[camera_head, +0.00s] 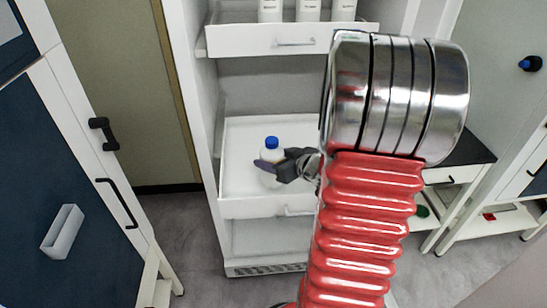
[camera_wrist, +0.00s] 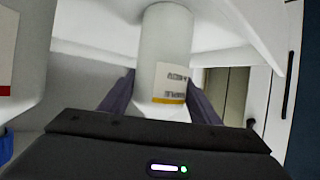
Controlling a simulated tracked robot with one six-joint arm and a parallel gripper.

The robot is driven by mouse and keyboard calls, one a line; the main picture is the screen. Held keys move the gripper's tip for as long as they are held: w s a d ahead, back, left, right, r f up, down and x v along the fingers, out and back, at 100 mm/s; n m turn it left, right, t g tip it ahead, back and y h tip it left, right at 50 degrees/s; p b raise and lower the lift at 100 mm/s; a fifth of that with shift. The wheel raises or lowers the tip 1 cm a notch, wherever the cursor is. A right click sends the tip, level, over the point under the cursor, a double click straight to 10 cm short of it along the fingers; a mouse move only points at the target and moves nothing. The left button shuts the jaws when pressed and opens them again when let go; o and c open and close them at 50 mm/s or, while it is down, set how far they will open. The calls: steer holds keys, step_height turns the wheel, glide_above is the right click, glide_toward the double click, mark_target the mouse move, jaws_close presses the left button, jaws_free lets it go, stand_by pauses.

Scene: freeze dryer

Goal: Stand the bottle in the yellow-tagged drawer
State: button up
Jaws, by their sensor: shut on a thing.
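The bottle, white with a blue cap (camera_head: 272,142), is upright in the head view, over the floor of the pulled-out middle drawer (camera_head: 240,135). My gripper (camera_head: 268,167) is shut around its upper body. In the wrist view, which looks upside down, the white bottle (camera_wrist: 165,45) with a yellow-striped label sits between my two dark fingers (camera_wrist: 162,98). Its cap is hidden there. I cannot tell whether its base touches the drawer floor. No yellow tag shows on the drawer front; my arm covers its right part.
An upper drawer (camera_head: 250,42) holds several white bottles. Another bottle with a red-striped label (camera_wrist: 20,60) is close at the left of the wrist view. A blue cabinet door (camera_head: 50,150) stands at left; a dark-topped bench (camera_head: 470,150) is at right. The drawer's left part looks clear.

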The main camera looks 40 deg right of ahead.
steer(key=o, duration=1.4)
steer(key=shift+f, duration=0.1)
steer(key=shift+o, duration=0.2)
steer(key=shift+s+r, duration=0.3)
steer(key=v, duration=1.1)
steer(key=shift+s, duration=0.2)
steer(key=shift+w, duration=0.1)
